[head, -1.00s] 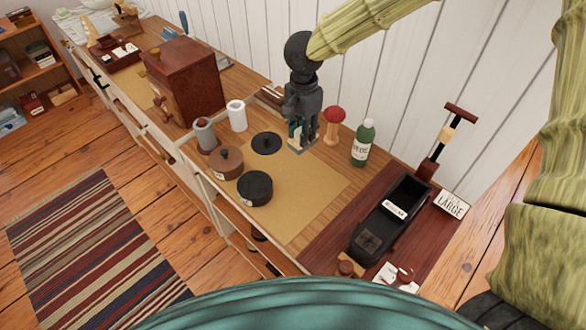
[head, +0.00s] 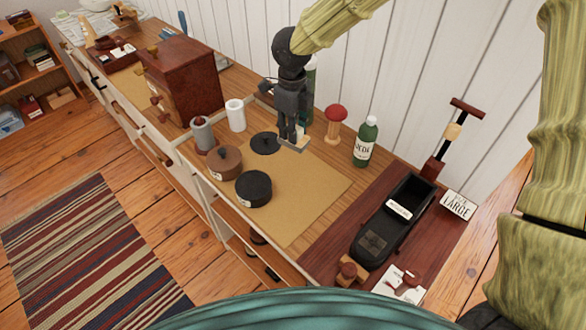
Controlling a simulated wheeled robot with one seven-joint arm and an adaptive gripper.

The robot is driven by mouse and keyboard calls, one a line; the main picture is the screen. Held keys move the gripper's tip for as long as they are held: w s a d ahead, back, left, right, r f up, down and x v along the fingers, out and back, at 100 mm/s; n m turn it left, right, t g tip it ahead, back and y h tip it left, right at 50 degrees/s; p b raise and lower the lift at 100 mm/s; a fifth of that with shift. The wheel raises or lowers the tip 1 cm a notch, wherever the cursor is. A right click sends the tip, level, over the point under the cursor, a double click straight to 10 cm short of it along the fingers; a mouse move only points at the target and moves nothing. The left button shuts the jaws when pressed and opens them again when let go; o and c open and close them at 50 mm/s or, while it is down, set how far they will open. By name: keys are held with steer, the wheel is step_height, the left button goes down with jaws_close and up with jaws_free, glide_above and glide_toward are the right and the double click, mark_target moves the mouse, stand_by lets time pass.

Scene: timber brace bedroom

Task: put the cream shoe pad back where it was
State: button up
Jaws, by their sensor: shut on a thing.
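My gripper (head: 291,136) points down over the back of the tan mat (head: 310,190). It is shut on a small pale cream block (head: 293,145), which I take for the cream shoe pad. The fingers hide part of the pad, and I cannot tell whether it touches the surface below. A black disc (head: 265,143) lies just left of it on the mat. A black shoe-shaped device (head: 374,246) with a white label lies on the dark red board at the right.
A red-topped wooden mushroom (head: 335,122) and a green bottle (head: 366,142) stand right of my gripper. Another green bottle (head: 311,72) is partly hidden behind it. A brown tin (head: 225,162) and a black tin (head: 254,188) stand left. The mat's front right is clear.

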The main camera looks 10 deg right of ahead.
steer(key=shift+w+a+f+m, duration=0.1)
steer(key=shift+w+f+m, duration=0.05)
steer(key=shift+m, duration=0.65)
steer(key=shift+f+p, duration=0.6)
steer(key=shift+f, duration=4.3)
steer(key=shift+f, duration=0.1)
steer(key=o, duration=0.9)
step_height(320, 180, up, 12)
steer(key=shift+r+b, duration=0.15)
steer(key=shift+b, duration=0.7)
